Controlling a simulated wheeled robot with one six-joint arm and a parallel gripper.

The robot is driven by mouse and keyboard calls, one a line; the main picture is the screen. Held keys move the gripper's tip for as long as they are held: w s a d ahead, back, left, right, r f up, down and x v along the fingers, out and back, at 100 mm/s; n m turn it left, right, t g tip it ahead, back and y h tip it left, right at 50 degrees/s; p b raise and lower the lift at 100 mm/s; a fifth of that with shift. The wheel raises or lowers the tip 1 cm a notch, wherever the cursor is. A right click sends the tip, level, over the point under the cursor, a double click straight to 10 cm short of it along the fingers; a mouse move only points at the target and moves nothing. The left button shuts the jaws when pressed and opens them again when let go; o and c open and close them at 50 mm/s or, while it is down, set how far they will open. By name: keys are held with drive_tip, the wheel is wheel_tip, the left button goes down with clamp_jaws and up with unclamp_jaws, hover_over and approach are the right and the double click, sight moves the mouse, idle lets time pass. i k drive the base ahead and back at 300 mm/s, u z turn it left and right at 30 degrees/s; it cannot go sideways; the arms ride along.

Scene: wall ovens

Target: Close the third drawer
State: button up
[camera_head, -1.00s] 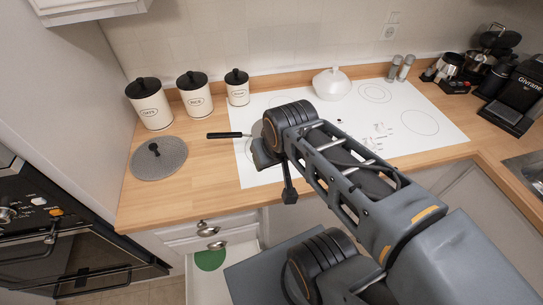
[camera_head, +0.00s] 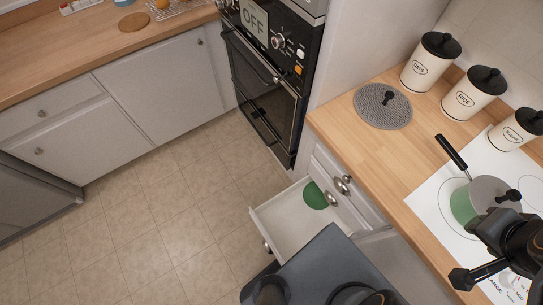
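The pulled-out drawer (camera_head: 287,222) juts from the counter cabinet over the floor, below two shut drawer fronts with metal knobs (camera_head: 341,185). Its white inside faces up and its front panel (camera_head: 262,235) is at the left, with a dark knob on the outside. A green round item (camera_head: 315,196) lies at the inner end, partly hidden by the cabinet. My grey body hides the drawer's lower right corner. A black part of my arm shows at the right edge, above the cooktop.
A green pot (camera_head: 466,204) with a long black handle stands on the white cooktop (camera_head: 425,197). A grey round lid (camera_head: 382,106) and several canisters (camera_head: 425,62) stand on the counter. Wall ovens (camera_head: 262,75) are behind the drawer. The tiled floor (camera_head: 170,210) left of it is clear.

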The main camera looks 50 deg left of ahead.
sight(286, 224)
drive_tip(key=z, duration=0.45)
drive_tip(key=k, duration=1.5)
drive_tip(key=u, duration=3.2)
drive_tip(key=k, duration=0.15)
drive_tip(key=u, duration=0.45)
drive_tip(key=i, duration=0.25)
drive_tip(key=z, duration=0.4)
